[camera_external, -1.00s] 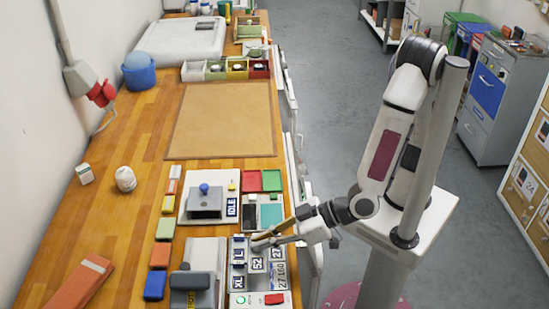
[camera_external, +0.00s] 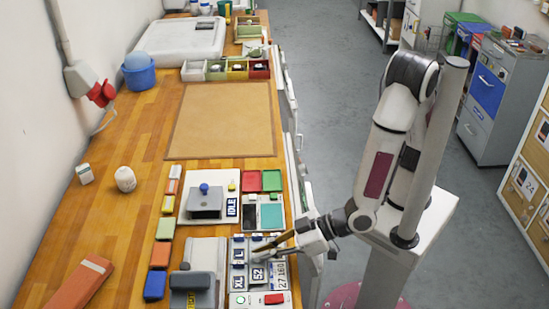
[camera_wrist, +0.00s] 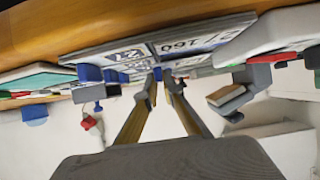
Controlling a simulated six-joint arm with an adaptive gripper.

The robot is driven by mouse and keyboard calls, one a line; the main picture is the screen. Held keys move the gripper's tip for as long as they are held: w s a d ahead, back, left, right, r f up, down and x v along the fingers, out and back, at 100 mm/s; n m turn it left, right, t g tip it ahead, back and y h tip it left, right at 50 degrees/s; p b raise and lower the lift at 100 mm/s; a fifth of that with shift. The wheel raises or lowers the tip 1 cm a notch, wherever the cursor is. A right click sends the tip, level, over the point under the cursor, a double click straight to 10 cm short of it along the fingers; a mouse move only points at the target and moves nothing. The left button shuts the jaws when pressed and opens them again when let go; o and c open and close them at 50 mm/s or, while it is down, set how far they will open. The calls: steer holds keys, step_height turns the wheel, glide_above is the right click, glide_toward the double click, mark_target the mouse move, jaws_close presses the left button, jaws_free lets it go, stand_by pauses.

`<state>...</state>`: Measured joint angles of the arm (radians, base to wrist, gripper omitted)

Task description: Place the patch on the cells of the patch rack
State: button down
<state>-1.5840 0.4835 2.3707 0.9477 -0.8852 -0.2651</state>
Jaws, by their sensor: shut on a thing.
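The patch rack (camera_external: 249,285) is a grey panel at the bench's right edge, with dark-framed cells. White labels reading XL (camera_external: 239,282), 52 (camera_external: 258,273) and 27 160 (camera_external: 279,273) show on it. My gripper (camera_external: 258,249) reaches in from the right, low over the rack's upper cells. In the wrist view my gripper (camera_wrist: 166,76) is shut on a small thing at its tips. A blue bit (camera_wrist: 158,73) shows there, probably the patch. Its face is hidden, and I cannot tell whether it touches the rack.
A grey press-like device (camera_external: 192,282) stands left of the rack. A panel with a red button (camera_external: 274,299) lies in front. A white IDLE unit (camera_external: 211,184) and a teal pad (camera_external: 271,215) lie behind. The brown mat (camera_external: 224,120) is clear.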

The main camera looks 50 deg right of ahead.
steer(key=shift+f, duration=0.35)
stand_by(0.4)
steer(key=c, duration=2.1)
jaws_free()
steer(key=shift+r, duration=0.15)
steer(key=shift+r, duration=4.85)
steer(key=shift+w, duration=0.15)
